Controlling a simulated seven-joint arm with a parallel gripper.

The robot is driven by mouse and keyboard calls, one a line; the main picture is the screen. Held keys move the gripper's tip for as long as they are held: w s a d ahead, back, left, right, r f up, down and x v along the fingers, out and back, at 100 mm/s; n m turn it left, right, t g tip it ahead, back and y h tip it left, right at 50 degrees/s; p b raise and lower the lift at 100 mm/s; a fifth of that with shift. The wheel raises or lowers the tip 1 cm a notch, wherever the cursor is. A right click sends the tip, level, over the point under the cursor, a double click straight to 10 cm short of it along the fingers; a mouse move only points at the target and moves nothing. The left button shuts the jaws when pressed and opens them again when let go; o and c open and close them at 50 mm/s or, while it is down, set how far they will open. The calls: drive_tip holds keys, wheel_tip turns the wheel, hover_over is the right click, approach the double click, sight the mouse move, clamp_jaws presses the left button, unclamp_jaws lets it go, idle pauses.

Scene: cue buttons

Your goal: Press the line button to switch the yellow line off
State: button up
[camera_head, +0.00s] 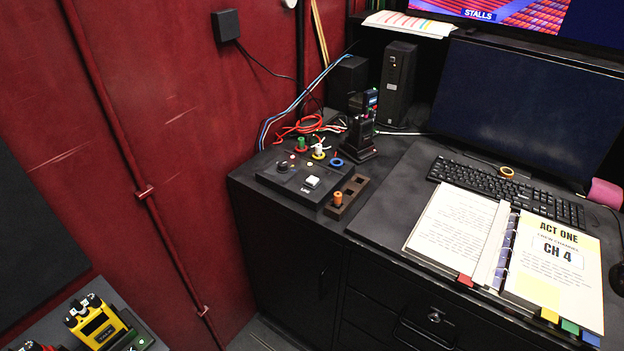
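A low black control box (290,178) sits on the left end of the black cabinet top, near the red wall. On it is a white square button (312,182) with a small label below, too small to read surely. A dark round knob (282,166) is to the button's left. A yellow device (98,324) with black knobs lies at the bottom left. I cannot tell which lamp or device shows the yellow line, or whether it is lit. My gripper is not in view.
Right of the box is a brown slotted holder (354,190) with an orange plug (338,198). Behind stand a green connector (301,144), a white one with a yellow ring (319,151), a blue ring (337,162) and a black radio (361,135). An open binder (450,225) lies right.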

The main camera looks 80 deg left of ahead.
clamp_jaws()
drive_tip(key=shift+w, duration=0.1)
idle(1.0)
